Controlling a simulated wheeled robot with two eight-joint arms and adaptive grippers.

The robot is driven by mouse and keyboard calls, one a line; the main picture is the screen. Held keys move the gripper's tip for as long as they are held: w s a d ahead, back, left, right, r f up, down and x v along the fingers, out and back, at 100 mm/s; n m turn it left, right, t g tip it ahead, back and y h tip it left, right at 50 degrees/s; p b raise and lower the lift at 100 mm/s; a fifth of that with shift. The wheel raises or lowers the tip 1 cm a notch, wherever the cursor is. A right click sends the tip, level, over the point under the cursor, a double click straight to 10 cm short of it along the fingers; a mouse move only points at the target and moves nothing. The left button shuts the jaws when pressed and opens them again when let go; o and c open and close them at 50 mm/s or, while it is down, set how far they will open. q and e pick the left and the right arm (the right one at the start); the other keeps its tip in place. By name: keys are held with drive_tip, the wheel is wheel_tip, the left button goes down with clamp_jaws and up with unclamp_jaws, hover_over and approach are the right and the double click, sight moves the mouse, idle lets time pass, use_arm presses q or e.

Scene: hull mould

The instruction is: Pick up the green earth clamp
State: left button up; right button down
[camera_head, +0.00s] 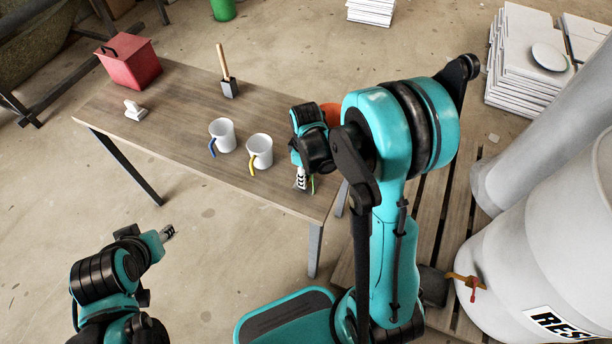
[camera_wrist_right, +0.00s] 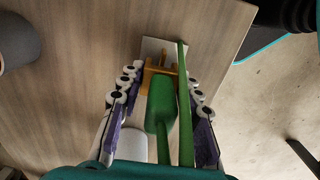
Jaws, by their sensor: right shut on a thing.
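The green earth clamp (camera_wrist_right: 185,110) lies between the fingers of my right gripper (camera_wrist_right: 160,88) in the right wrist view, with its orange-brown jaws pointing away from the wrist. My right gripper is shut on it. In the head view my right gripper (camera_head: 302,183) is low over the table's near right corner, and only a sliver of green clamp (camera_head: 313,186) shows beside it; the rest is hidden. My left gripper (camera_head: 168,233) is empty, off the table's front edge; its finger opening is too small to judge.
The wooden table (camera_head: 180,125) carries two white mugs, one with a blue handle (camera_head: 222,134), one with a yellow handle (camera_head: 259,150). A white patch (camera_wrist_right: 158,47) lies beyond the clamp's jaws.

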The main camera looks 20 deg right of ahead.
drive_tip(key=r, duration=0.1)
drive_tip(key=r+p, duration=0.1)
drive_tip(key=r, duration=0.1)
drive_tip(key=shift+s+d+r, duration=0.2)
drive_tip(key=shift+s+d, duration=0.15)
drive_tip(key=shift+s, duration=0.05)
drive_tip(key=s+d+r+p, duration=0.6)
drive_tip(key=s+d+r, duration=0.1)
drive_tip(key=r, duration=0.3)
drive_tip(key=shift+s+p, duration=0.35)
drive_tip(key=shift+s, duration=0.15)
drive_tip(key=shift+a+f, duration=0.1)
